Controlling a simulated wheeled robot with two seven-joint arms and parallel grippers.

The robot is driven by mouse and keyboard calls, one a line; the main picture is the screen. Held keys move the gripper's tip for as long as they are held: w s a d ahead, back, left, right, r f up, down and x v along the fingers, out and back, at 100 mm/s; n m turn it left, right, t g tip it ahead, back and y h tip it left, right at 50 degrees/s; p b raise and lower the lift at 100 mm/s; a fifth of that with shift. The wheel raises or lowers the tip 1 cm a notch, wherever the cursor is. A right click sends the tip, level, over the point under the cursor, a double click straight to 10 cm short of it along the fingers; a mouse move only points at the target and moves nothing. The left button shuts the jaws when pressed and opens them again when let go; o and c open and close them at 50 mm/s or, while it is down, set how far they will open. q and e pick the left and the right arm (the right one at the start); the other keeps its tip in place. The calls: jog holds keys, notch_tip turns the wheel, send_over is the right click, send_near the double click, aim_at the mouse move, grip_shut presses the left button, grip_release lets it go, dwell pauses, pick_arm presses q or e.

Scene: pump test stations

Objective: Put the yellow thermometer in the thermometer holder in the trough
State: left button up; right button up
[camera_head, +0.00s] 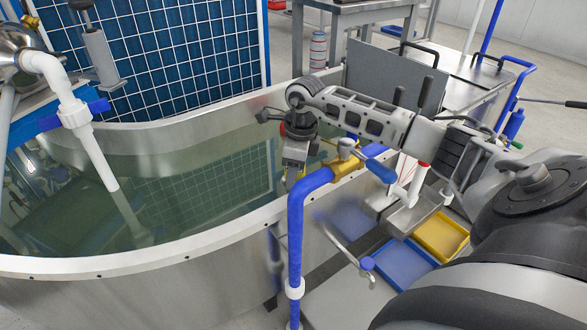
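The trough (180,262) is a large, rounded metal tank filled with greenish water. My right gripper (292,176) points down over the right inner edge of the trough, beside a blue pipe. A small yellow patch shows at its fingertips, too small to tell whether it is the thermometer or how the fingers stand. I cannot make out the thermometer holder; the gripper and wrist may hide part of that edge. My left gripper is not in view.
A blue pipe (295,240) with a brass valve (345,162) and blue lever rises at the trough's right rim. A white pipe (97,155) dips into the water at left. Blue (400,268) and yellow (440,238) trays lie low at right. A metal bench stands behind.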

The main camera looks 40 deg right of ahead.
jog(key=shift+r, duration=0.55)
jog(key=r, duration=0.2)
jog(key=r+p, duration=0.1)
jog(key=r, duration=0.1)
jog(key=r+p, duration=0.1)
jog(key=r, duration=0.1)
jog(key=shift+s+d+r, duration=0.3)
jog(key=shift+r, duration=0.1)
jog(key=r, duration=0.3)
jog(key=shift+s+d+r+p, duration=0.15)
jog(key=shift+s+r+p, duration=0.05)
jog(key=shift+r+p, duration=0.15)
jog(key=shift+r, duration=0.35)
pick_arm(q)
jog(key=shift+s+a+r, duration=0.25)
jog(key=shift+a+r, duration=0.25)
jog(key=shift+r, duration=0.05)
